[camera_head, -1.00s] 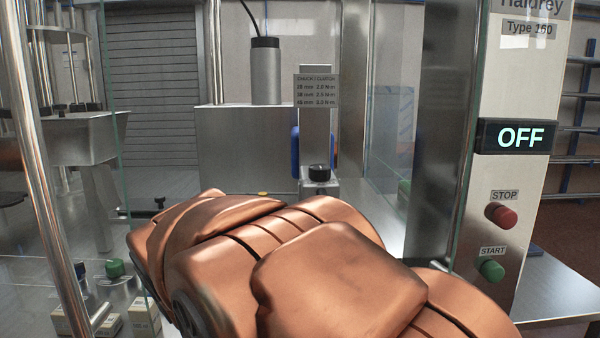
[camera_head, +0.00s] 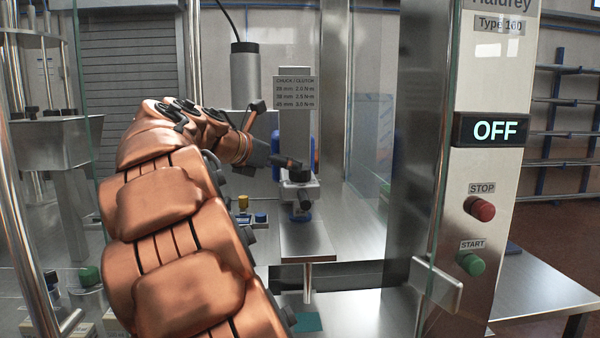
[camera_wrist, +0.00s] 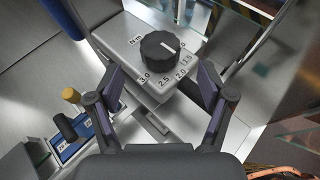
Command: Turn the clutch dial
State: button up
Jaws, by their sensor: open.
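The clutch dial (camera_wrist: 161,51) is a black ribbed knob with a white pointer line, on a grey metal block (camera_wrist: 125,42) marked N·m with values including 2.0, 2.5 and 3.0. The line points to the upper right in the wrist view, away from the 2.5 and 3.0 marks. My gripper (camera_wrist: 162,88) is open, its two fingers apart on either side of the block's near edge, just short of the dial. In the head view my gripper (camera_head: 285,163) is at the chuck head, and the dial (camera_head: 299,175) is partly hidden by it.
A label plate (camera_head: 296,92) above the head lists chuck and clutch values. The control panel at right has an OFF display (camera_head: 490,130), a red STOP button (camera_head: 480,209) and a green START button (camera_head: 470,263). Glass guards flank the opening. A yellow-topped peg (camera_wrist: 71,96) stands near the left finger.

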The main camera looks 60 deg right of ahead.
aim_at(305, 175)
jog(key=shift+p+x, duration=0.3)
jog(key=shift+x, duration=3.5)
jog(key=shift+c, duration=0.4)
jog(key=c, duration=1.1)
jog(key=shift+r+m+g+p, duration=0.2)
jog(key=shift+m+g+p, duration=0.15)
jog(key=shift+p, duration=0.35)
jog(key=m+g+p, duration=0.1)
jog(key=g+p, duration=0.1)
jog(key=p, duration=0.1)
jog(key=m+g+y+p, duration=0.1)
jog(key=m+g+p, duration=0.1)
jog(key=p, duration=0.1)
jog(key=shift+r+y+p, duration=0.2)
jog(key=shift+y+p, duration=0.1)
jog(key=shift+p, duration=0.05)
jog(key=m+g+y+p, duration=0.1)
jog(key=m+g+p, duration=0.1)
jog(key=p, duration=0.3)
jog(key=shift+f+m+y, duration=0.15)
jog(key=shift+m+y, duration=0.15)
jog(key=shift+m, duration=0.15)
jog(key=shift+f+m+g+y+p, duration=0.1)
jog(key=shift+m+g+y+p, duration=0.4)
jog(key=shift+p, duration=0.3)
jog(key=shift+f+g, duration=0.1)
jog(key=shift+g, duration=0.25)
